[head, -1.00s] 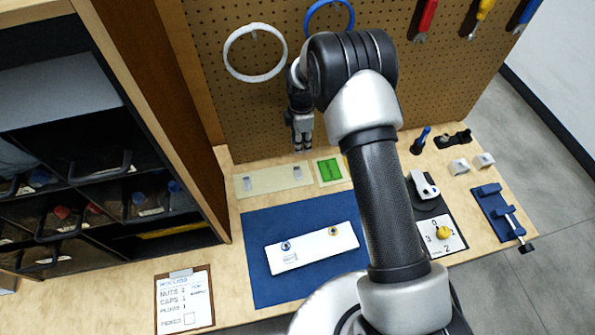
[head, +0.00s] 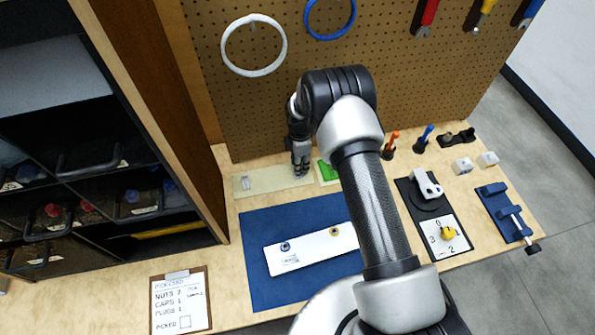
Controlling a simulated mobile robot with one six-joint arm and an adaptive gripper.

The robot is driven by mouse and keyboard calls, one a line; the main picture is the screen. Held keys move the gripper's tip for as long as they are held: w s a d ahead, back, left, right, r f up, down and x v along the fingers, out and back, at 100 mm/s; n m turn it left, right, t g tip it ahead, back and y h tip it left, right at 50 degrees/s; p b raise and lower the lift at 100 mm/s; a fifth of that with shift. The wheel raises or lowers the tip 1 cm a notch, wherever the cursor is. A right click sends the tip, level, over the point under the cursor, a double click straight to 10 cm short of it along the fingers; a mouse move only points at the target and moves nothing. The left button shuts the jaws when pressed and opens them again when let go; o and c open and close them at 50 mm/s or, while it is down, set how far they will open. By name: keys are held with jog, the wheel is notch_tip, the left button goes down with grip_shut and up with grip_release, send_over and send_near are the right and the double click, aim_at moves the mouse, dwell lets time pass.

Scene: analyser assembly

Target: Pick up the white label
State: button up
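A beige strip (head: 269,183) lies on the bench at the foot of the pegboard. A small pale piece (head: 245,183), perhaps a label, is near the strip's left end. My gripper (head: 301,174) points down, low over the strip's right end. Its fingertips are small and dark here, so I cannot tell whether they are open or shut, or whether they touch anything. The pale piece that lay at the right end is hidden by the gripper or too small to make out.
A green piece (head: 326,172) lies just right of the gripper. A blue mat (head: 262,221) with a white plate (head: 305,253) is in front. The drawer cabinet (head: 196,140) stands left. A clipboard (head: 196,300) lies at the front left.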

jog(key=shift+r, duration=0.1)
jog(key=shift+c, duration=0.2)
grip_shut()
jog(key=shift+r, duration=0.1)
